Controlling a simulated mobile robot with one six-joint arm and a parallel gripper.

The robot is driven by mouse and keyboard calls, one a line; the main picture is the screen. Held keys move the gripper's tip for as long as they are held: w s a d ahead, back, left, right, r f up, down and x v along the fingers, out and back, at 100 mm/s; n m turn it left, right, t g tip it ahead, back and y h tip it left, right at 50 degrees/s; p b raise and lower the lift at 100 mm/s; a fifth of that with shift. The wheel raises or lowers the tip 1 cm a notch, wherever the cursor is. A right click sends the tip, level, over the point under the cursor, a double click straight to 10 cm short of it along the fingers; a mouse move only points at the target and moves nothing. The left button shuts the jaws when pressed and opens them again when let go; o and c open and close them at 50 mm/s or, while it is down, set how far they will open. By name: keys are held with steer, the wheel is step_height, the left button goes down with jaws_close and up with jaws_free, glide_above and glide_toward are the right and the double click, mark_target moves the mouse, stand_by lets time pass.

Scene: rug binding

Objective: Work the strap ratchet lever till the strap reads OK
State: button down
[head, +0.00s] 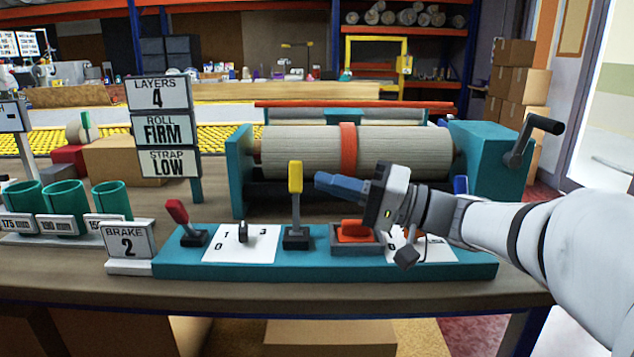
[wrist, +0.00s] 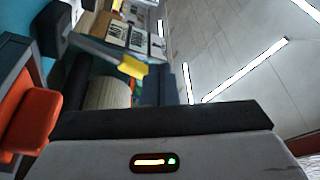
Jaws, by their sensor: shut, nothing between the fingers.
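The STRAP sign (head: 169,163) reads LOW. An orange strap (head: 348,150) runs around the pale roll (head: 410,150). On the teal control panel (head: 330,268), an orange lever (head: 356,229) sits low in a grey housing; it also shows at the left of the wrist view (wrist: 32,122). A yellow-handled lever (head: 295,178) stands upright to its left. My gripper (head: 322,182) is shut and empty, with its blue fingers pointing left above the orange lever. In the head view, its tips appear just right of the yellow handle, with a small gap. I cannot tell which lever is the strap ratchet.
Other signs read LAYERS 4 and ROLL FIRM. A black crank (head: 532,138) projects at the right. Green cups (head: 66,206) stand at the left.

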steer(key=w+v, duration=0.1)
steer(key=v, duration=0.5)
steer(key=shift+s+p, duration=0.35)
steer(key=shift+p, duration=0.1)
steer(key=s+a+m+g+h+p, duration=0.1)
steer(key=s+m+g+h+p, duration=0.2)
steer(key=s+h+p, duration=1.05)
steer(key=d+r+t+h+p, duration=0.1)
steer(key=d+r+h+p, duration=0.5)
steer(key=d+p, duration=0.6)
steer(key=r+p, duration=0.1)
steer(key=p, duration=0.5)
steer(key=shift+r+p, duration=0.35)
steer(key=shift+r, duration=0.05)
steer(key=shift+s, duration=0.15)
